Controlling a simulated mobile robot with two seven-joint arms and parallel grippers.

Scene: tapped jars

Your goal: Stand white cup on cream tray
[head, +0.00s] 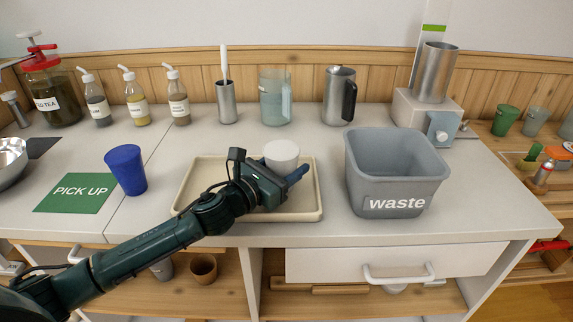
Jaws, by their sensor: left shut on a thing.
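The white cup (282,154) is over the cream tray (190,198), at the tray's back right part in the head view. My left gripper (288,177) reaches over the tray from the left and is shut on the white cup. My arm and gripper hide the cup's lower part, so I cannot tell whether its base touches the tray. The cup looks about upright. The tray lies on the grey counter and its middle is hidden by my arm. My right gripper is not in view.
A grey waste bin (397,178) stands right of the tray. A blue cup (126,170) stands left, by the green PICK UP mat (74,194). A clear pitcher (274,98), a steel jug (339,97) and a steel tumbler (227,103) stand behind the tray.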

